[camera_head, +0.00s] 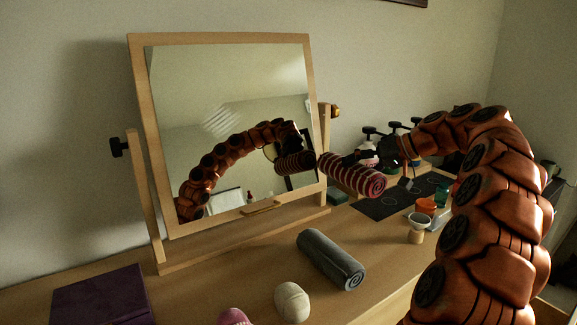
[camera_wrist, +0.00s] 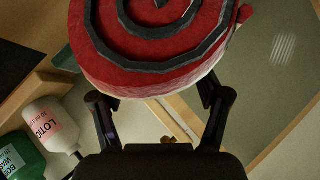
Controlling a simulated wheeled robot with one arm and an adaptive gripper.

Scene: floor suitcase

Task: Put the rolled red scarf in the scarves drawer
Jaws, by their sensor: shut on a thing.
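The rolled red scarf (camera_head: 352,178) has dark stripes and a spiral end. It is held in the air in front of the right edge of the mirror, above the dresser top. In the wrist view its red and dark spiral end (camera_wrist: 150,45) fills the top of the picture. My gripper (camera_head: 372,156) is shut on the scarf, with a finger on each side of it in the wrist view (camera_wrist: 163,100). The scarf and arm are also reflected in the mirror. I cannot make out a scarves drawer in either view.
A tilting wooden-framed mirror (camera_head: 135,90) stands at the back. A grey roll (camera_head: 330,260), a beige rounded item (camera_head: 291,302) and a purple box (camera_head: 100,297) lie in front. An orange jar (camera_head: 426,206), a small cup (camera_head: 418,221) and a dark mat (camera_head: 375,208) are right. A lotion bottle (camera_wrist: 50,125) shows.

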